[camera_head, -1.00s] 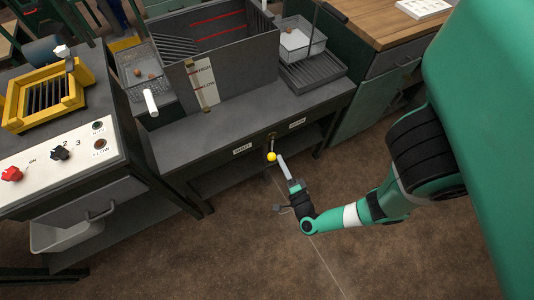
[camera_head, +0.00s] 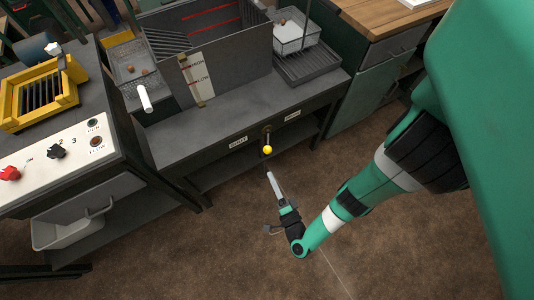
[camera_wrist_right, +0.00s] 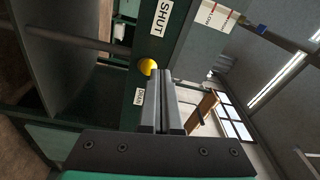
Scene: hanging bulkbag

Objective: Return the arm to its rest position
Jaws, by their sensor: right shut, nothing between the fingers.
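My right gripper (camera_head: 271,178) hangs over the floor in front of the dark bench in the head view. Its fingers are shut together with nothing between them, and they also show in the right wrist view (camera_wrist_right: 167,100). A yellow-knobbed lever (camera_head: 267,150) stands out from the bench front, just above and apart from the fingertips. In the right wrist view the yellow knob (camera_wrist_right: 147,67) shows beyond the fingers, between labels, one reading SHUT (camera_wrist_right: 160,18). My left gripper is not in view.
The dark bench (camera_head: 200,135) carries a large grey bin with HIGH and LOW marks (camera_head: 197,80) and wire baskets. A control panel (camera_head: 60,150) with a red knob is at the left. A wooden-topped cabinet (camera_head: 385,35) stands at the back right. The brown floor around my right arm is clear.

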